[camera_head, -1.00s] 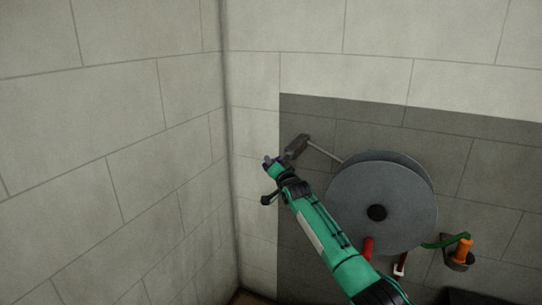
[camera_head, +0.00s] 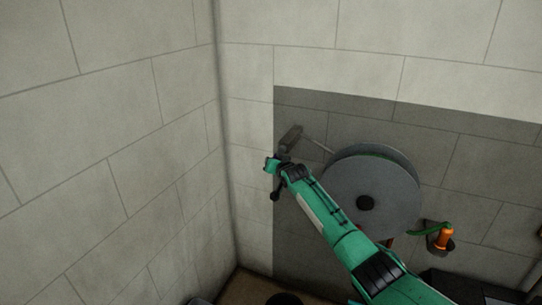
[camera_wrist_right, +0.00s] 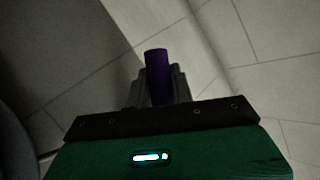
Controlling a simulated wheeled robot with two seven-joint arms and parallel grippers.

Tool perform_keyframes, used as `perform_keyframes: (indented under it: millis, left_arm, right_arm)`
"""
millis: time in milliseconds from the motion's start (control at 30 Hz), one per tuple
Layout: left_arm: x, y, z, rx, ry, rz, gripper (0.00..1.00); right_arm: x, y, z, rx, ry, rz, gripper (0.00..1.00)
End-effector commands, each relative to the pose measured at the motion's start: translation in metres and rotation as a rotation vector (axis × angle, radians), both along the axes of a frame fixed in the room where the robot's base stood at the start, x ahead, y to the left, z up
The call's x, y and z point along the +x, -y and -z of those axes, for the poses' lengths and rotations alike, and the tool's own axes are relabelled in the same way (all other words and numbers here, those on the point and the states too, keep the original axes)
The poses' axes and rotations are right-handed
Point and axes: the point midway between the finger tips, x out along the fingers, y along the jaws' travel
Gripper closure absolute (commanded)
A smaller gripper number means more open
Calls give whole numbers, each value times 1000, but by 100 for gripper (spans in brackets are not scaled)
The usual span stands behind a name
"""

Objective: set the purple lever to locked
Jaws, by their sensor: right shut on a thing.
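The purple lever's handle (camera_wrist_right: 156,62) stands up between the fingers of my right gripper (camera_wrist_right: 158,88) in the right wrist view. The fingers are shut on it, and its tip sticks out beyond them. In the head view my right gripper (camera_head: 272,164) is beside the left edge of the dark wall panel, below a grey block. The purple handle is too small or hidden to make out there. The lever's pivot and any lock marking are not visible. My left gripper is not in view.
A large grey disc (camera_head: 372,192) is on the dark panel (camera_head: 425,125), right of my gripper. A rod runs from it towards the grey block (camera_head: 291,138). An orange handle (camera_head: 445,237) with a green lever is at the right. A bare side wall (camera_head: 120,150) stands left.

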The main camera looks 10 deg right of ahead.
Motion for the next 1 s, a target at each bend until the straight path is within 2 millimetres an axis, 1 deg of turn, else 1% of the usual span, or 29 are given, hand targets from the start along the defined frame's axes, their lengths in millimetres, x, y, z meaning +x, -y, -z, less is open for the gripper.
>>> perform_keyframes:
  millis: [33, 200, 300, 400, 600, 1000]
  left_arm:
    - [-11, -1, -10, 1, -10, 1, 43]
    - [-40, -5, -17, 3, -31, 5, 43]
    - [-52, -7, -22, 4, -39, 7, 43]
    - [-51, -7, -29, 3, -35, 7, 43]
    - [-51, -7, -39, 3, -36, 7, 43]
    - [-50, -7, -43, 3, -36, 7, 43]
  right_arm:
    - [-2, 2, -6, -31, -27, 1, 100]
    - [-7, 9, -1, -148, -115, 0, 100]
    - [-10, 13, 1, -205, -157, 0, 100]
    - [-13, 16, 3, -252, -193, 1, 100]
    - [-16, 21, 6, -320, -243, 0, 100]
    - [-18, 23, 8, -357, -271, 0, 100]
